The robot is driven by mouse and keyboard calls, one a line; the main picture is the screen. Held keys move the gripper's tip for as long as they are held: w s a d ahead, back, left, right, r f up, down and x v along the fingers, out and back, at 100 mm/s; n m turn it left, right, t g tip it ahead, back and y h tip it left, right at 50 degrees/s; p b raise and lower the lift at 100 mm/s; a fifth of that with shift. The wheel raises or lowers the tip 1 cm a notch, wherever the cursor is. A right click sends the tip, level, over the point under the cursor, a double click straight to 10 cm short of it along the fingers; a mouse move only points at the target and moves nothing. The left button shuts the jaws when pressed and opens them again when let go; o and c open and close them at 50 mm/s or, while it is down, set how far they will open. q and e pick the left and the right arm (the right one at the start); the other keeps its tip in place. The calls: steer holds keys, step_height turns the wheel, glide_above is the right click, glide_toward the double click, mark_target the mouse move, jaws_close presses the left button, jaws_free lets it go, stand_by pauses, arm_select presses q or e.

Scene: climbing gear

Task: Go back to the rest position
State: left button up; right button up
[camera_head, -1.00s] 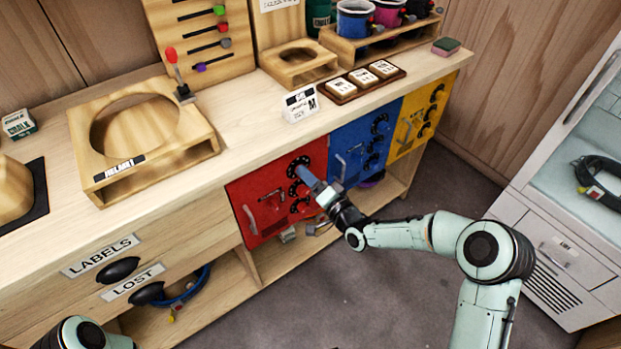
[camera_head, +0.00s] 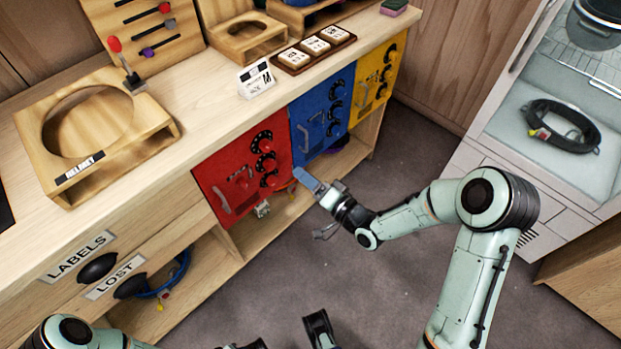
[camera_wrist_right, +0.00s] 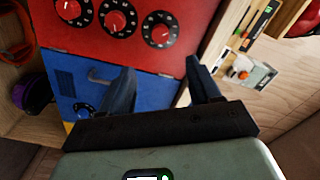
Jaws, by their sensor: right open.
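My right gripper (camera_head: 308,205) hangs in front of the lower edge of the cabinet, near the red and blue panels. Its jaws are open and empty; both fingers show apart in the right wrist view (camera_wrist_right: 162,78). The red panel (camera_head: 225,178) with several black dials (camera_head: 264,146) is shut; the gripper looks clear of it. My left arm (camera_head: 70,333) enters at the bottom left. Dark parts at the bottom edge (camera_head: 318,328) may be my left gripper, mostly cut off, so its jaws cannot be read.
The blue panel (camera_head: 310,125) and yellow panel (camera_head: 366,88) are to the right. The wooden counter (camera_head: 190,95) carries a helmet stand (camera_head: 150,118) and a tile tray (camera_head: 336,36). A glass-fronted cabinet (camera_head: 490,150) stands at right. Open floor (camera_head: 290,270) lies between.

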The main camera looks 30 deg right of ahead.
arm_select(q)
steer(key=shift+s, duration=0.1)
arm_select(e)
steer(key=shift+s+d, duration=0.1)
steer(key=shift+s, duration=0.3)
arm_select(q)
steer(key=shift+r, duration=0.1)
